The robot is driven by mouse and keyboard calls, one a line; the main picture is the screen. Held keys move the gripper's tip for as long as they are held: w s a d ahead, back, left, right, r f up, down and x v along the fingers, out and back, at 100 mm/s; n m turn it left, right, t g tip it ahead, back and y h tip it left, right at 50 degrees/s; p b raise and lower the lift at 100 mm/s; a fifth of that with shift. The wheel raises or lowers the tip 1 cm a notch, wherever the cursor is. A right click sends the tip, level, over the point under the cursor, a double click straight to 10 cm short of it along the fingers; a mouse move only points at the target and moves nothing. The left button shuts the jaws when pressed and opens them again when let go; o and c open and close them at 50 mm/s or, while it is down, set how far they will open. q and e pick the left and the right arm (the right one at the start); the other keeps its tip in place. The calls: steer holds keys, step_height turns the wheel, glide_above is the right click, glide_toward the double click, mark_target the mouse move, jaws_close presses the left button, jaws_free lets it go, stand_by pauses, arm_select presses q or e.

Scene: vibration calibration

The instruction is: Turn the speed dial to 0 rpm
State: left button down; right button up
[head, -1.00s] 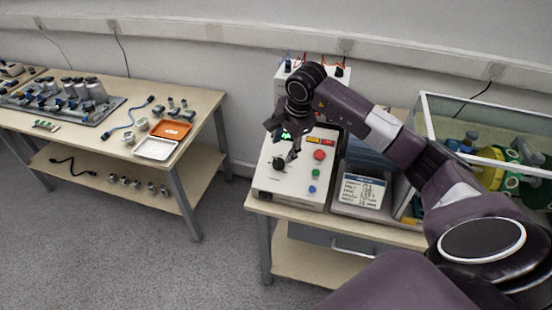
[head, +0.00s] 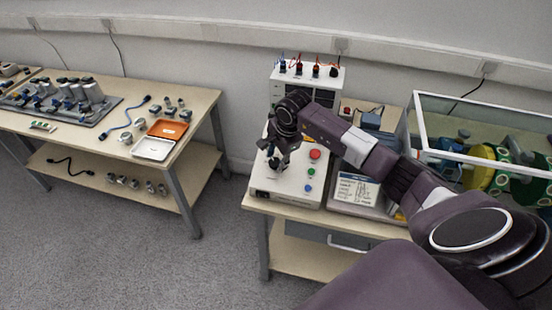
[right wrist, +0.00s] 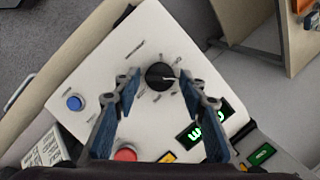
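The speed dial (right wrist: 160,76) is a round black knob with a white pointer line on the sloped white control box (right wrist: 95,50). In the right wrist view the pointer faces right; the scale marks are too small to read. The control box (head: 290,188) stands on the bench in the head view, where my gripper mostly covers the dial. My right gripper (right wrist: 160,92) is open, its blue-padded fingers on either side of the dial in the picture; I cannot tell whether they touch it. It shows in the head view (head: 274,160) over the dial. My left gripper is out of view.
The box also carries a red button (right wrist: 125,154), a blue button (right wrist: 74,103) and a green-lit display (right wrist: 207,132). A clear-walled case (head: 480,150) stands right of it. A second table (head: 205,110) with parts is at the left, with open floor between.

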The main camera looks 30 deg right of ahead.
steer(key=c, duration=0.8)
steer(key=shift+w+f+n+b, duration=0.1)
steer(key=shift+n+b, duration=0.4)
steer(key=shift+b, duration=0.2)
steer(key=n+g+b, duration=0.1)
steer(key=n+b, duration=0.1)
steer(key=b, duration=0.1)
steer(key=shift+w+n, duration=0.15)
steer(key=shift+n, duration=0.25)
steer(key=n+g+b, duration=0.1)
steer(key=n+b, duration=0.2)
steer(key=shift+w+h, duration=0.1)
steer(key=shift+h, duration=0.2)
steer(key=n, duration=0.2)
steer(key=n+g+h+b, duration=0.1)
steer(key=n, duration=0.1)
steer(key=shift+w+a+n, duration=0.1)
steer(key=shift+a+n, duration=0.1)
steer(key=shift+n, duration=0.1)
steer(key=shift+a+n+g+h+b, duration=0.1)
steer(key=shift+n+g+h+b, duration=0.35)
steer(key=shift+n, duration=0.75)
steer(key=shift+n+h, duration=0.35)
steer(key=shift+n, duration=1.15)
steer(key=shift+a, duration=0.1)
steer(key=o, duration=1.1)
